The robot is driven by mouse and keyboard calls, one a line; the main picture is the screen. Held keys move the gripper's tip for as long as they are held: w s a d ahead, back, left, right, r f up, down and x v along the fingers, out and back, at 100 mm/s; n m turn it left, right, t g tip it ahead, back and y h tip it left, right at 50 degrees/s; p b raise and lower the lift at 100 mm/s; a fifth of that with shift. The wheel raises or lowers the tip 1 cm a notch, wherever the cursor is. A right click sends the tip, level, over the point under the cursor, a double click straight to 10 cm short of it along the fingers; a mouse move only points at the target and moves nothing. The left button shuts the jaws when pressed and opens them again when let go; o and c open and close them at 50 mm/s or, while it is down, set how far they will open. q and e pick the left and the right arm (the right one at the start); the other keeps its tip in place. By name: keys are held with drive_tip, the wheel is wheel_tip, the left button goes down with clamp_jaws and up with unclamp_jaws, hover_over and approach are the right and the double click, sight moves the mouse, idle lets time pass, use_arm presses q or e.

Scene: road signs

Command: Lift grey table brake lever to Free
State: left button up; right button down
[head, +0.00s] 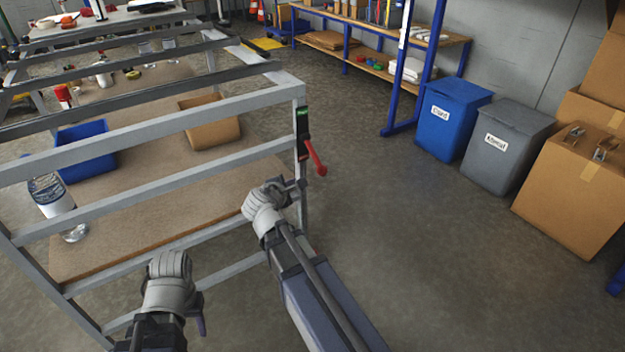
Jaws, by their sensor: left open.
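The grey table (160,107) is an open frame of grey rails on the left. On its near right corner post is a dark plate with a green label (303,113) at its top; the label's writing is too small to read surely. The red brake lever (315,157) is hinged on this plate and points down and to the right. My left gripper (198,318) is open at the lower left, below the frame's rails, apart from the lever. My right gripper (293,190) is beside the corner post, just below the lever; its jaws are too small and dark to judge.
A blue bin (85,152) and a brown box (209,124) sit within the frame. Blue (450,122) and grey (505,150) lidded bins and cartons (575,190) line the right wall. The floor right of the table is clear.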

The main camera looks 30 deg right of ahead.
drive_tip(key=b+x, duration=0.5)
drive_tip(key=x, duration=0.6)
drive_tip(key=shift+s+d+r+p, duration=0.4)
drive_tip(key=shift+s+r+p, duration=0.3)
drive_tip(key=shift+s, duration=0.15)
drive_tip(key=shift+s+d+r+p, duration=0.35)
drive_tip(key=shift+s+r+p, duration=0.3)
drive_tip(key=shift+s, duration=0.2)
wheel_tip(320, 180, up, 14)
drive_tip(key=s+n+g+p, duration=0.1)
drive_tip(key=n+g+p, duration=0.3)
drive_tip(key=g+p, duration=0.5)
drive_tip(key=shift+f+n+p, duration=0.15)
drive_tip(key=shift+n+p, duration=0.25)
drive_tip(key=shift+p, duration=5)
